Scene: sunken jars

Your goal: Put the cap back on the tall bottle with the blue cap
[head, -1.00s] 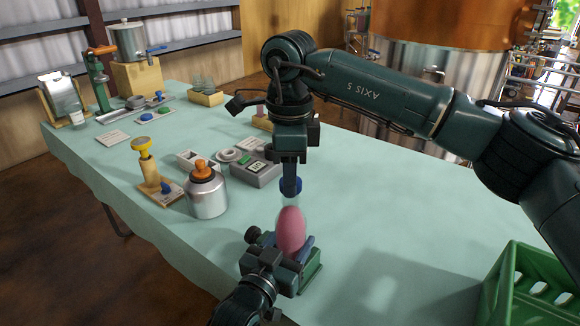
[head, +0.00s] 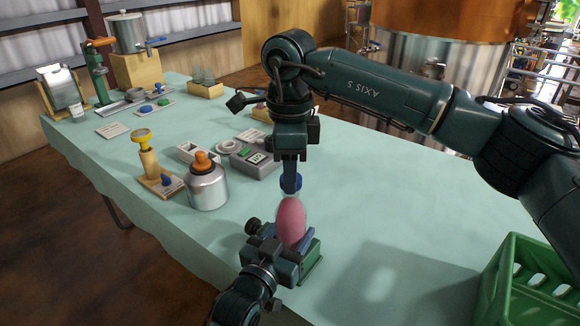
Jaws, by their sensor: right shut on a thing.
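The tall bottle with a pink body (head: 291,222) stands upright near the table's front edge. The blue cap (head: 291,184) is directly above its top. My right gripper (head: 289,175) points straight down and is shut on the cap. Almost no gap shows between cap and bottle top; I cannot tell whether they touch or whether the cap is seated. My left gripper (head: 295,246) is low at the bottle, reaching in from below. Its wrist hides the bottle's base and most of a green holder (head: 313,262). I cannot tell how its jaws stand.
A metal jar with an orange top (head: 207,187) and a wooden stand with a yellow knob (head: 148,160) are at left. A grey box (head: 254,160) lies behind. A green crate (head: 495,295) stands at front right. The table (head: 400,215) right of the bottle is clear.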

